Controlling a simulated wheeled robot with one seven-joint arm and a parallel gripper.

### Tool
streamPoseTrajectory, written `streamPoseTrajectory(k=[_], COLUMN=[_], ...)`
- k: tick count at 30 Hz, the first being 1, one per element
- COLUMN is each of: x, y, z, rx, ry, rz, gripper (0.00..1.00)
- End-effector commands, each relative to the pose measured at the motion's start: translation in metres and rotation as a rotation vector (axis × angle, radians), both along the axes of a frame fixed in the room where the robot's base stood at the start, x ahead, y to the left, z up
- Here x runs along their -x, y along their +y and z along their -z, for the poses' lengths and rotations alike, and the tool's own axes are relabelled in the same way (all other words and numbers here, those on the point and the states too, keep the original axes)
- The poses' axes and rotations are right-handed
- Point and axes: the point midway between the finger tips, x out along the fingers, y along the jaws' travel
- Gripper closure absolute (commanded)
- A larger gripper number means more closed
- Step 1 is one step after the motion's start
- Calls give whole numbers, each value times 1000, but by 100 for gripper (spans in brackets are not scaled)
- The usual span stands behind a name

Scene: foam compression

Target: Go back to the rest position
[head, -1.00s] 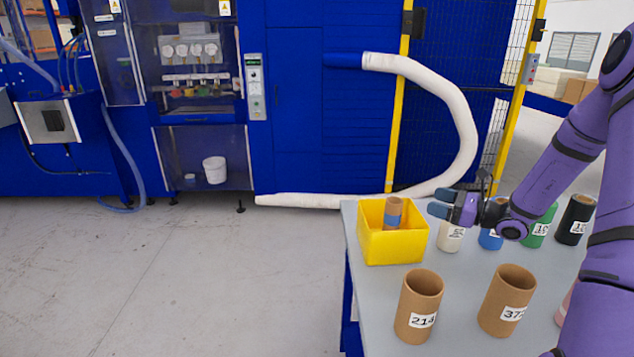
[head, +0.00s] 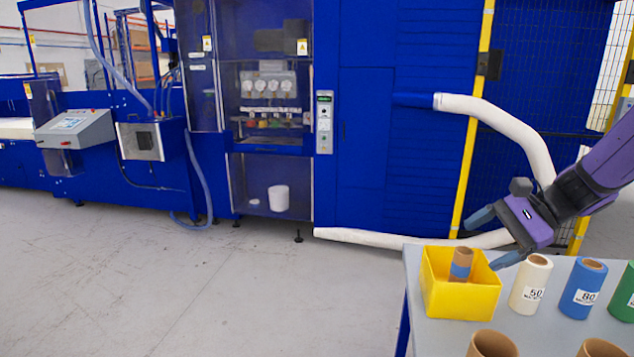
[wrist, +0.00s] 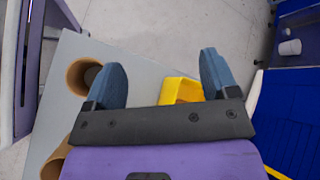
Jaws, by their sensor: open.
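My gripper (head: 492,238) is open and empty in the head view, above and to the right of the yellow bin on the table. In the wrist view its two blue-grey fingers (wrist: 162,82) are spread wide with nothing between them. The yellow bin (head: 465,303) holds a brown cardboard tube with a blue band (head: 460,265), standing tilted inside. The bin also shows partly in the wrist view (wrist: 180,90), between the fingers and below them.
On the grey table (head: 425,335) stand a white tube (head: 530,285), a blue tube (head: 582,290), a green tube (head: 625,295) and brown tubes (head: 492,345) at the front. A blue machine (head: 365,140) with a white hose (head: 510,125) stands behind. The floor (head: 270,290) at left is clear.

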Motion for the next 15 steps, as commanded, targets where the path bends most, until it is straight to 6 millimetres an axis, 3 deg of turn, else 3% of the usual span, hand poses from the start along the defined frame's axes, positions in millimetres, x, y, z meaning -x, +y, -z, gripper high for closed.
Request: streamPoseTrajectory(k=[6,15], x=[41,95], y=[20,30], z=[-23,-50], rx=[213,495], ry=[-108,-275], rz=[-182,-410], gripper=[20,20])
